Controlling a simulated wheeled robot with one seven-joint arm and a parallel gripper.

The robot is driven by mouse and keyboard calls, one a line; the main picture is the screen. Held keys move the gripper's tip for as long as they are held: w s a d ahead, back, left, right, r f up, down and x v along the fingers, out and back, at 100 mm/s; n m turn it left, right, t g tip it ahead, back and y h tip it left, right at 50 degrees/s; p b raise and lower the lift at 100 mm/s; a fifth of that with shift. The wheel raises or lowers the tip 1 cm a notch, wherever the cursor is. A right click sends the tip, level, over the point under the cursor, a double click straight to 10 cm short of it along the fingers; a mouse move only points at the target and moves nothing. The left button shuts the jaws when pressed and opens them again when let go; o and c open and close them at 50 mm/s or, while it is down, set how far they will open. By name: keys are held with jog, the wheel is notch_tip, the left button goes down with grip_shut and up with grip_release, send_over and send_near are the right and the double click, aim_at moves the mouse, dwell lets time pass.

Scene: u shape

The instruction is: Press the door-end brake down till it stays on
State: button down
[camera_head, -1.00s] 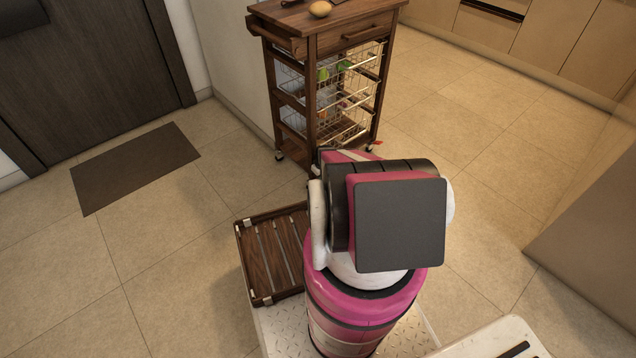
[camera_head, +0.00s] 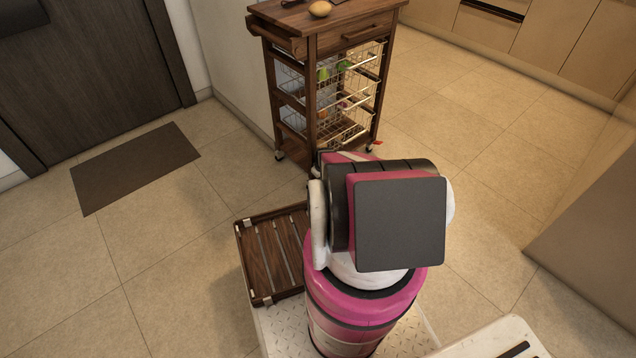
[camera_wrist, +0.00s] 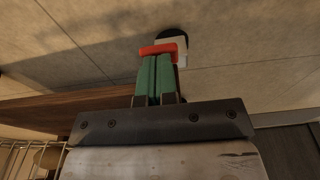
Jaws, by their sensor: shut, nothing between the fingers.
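The wooden trolley (camera_head: 312,85) stands on the tiled floor, with casters at its feet. In the wrist view a red brake lever (camera_wrist: 157,49) sits on a caster (camera_wrist: 179,38) with a white body and a dark wheel. My gripper (camera_wrist: 159,62) is shut, its green fingers side by side, with the tips at the lever's edge. I cannot tell whether they press on it. In the head view my arm hides the gripper and this caster.
A dark door (camera_head: 85,75) and a brown mat (camera_head: 134,166) lie to the left. The trolley holds wire baskets (camera_head: 345,95), and a yellow fruit (camera_head: 320,9) sits on top. A slatted wooden tray (camera_head: 270,260) is beside my arm. Floor left of the trolley is clear.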

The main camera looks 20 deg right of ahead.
notch_tip(320, 180, up, 9)
jog(key=shift+f, duration=0.15)
dwell(0.6)
dwell(0.4)
